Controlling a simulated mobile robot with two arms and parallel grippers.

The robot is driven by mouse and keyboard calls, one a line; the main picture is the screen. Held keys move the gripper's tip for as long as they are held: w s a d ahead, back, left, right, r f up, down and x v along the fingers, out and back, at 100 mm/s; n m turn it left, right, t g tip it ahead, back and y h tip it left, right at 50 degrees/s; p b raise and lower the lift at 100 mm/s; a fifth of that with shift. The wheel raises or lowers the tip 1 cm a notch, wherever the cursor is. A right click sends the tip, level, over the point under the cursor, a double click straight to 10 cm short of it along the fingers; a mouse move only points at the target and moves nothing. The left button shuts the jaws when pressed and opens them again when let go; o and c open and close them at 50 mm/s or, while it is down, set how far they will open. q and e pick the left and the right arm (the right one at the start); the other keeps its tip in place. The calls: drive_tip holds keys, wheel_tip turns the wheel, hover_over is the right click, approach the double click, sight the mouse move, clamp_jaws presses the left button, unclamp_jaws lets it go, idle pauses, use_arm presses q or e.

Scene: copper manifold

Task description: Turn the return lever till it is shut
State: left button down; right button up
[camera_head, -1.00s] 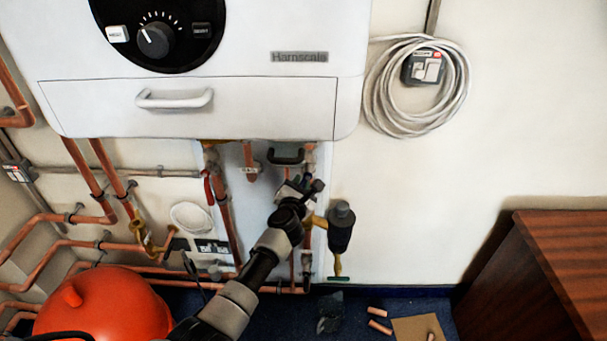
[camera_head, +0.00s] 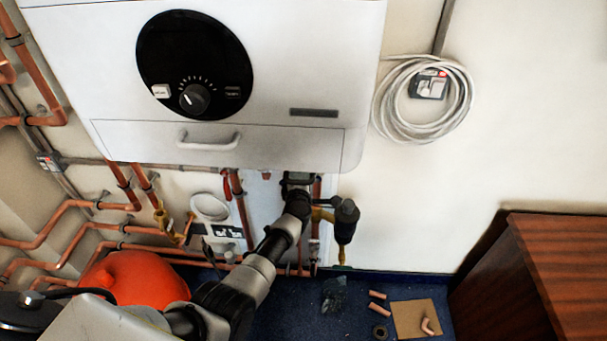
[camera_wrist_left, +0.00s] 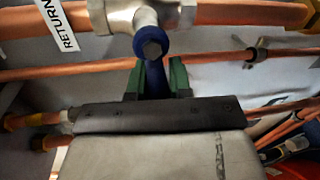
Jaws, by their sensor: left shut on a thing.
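In the left wrist view the blue return lever (camera_wrist_left: 152,44) sits on a silver valve body (camera_wrist_left: 125,14) on a copper pipe labelled RETURN (camera_wrist_left: 60,25). The lever's arm runs down the picture, across the pipe's line, between the green fingertips of my left gripper (camera_wrist_left: 154,78). The gripper is shut on the lever arm. In the head view my left arm reaches up from the lower left to just under the white boiler (camera_head: 240,90). Its wrist hides the lever and valve there. My right gripper is not in view.
A black cylinder on a brass fitting (camera_head: 345,220) hangs close right of my left wrist. Copper pipes and a red vessel (camera_head: 135,278) are at the left. A wooden cabinet (camera_head: 545,270) stands right. Pipe offcuts (camera_head: 378,303) and a cardboard piece (camera_head: 412,318) lie on the blue floor.

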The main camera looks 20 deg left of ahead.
use_arm(q)
drive_tip(key=shift+r+m+p, duration=0.3)
drive_tip(key=shift+m+p, duration=0.2)
drive_tip(key=shift+m, duration=0.2)
drive_tip(key=c, duration=1)
unclamp_jaws()
drive_tip(key=shift+r+y, duration=0.15)
drive_tip(key=shift+y, duration=0.15)
drive_tip(key=shift+c, duration=0.2)
drive_tip(key=p+v, duration=0.7)
drive_tip(key=v, duration=0.3)
drive_tip(key=shift+s+r, duration=0.15)
drive_tip(key=shift+s, duration=0.2)
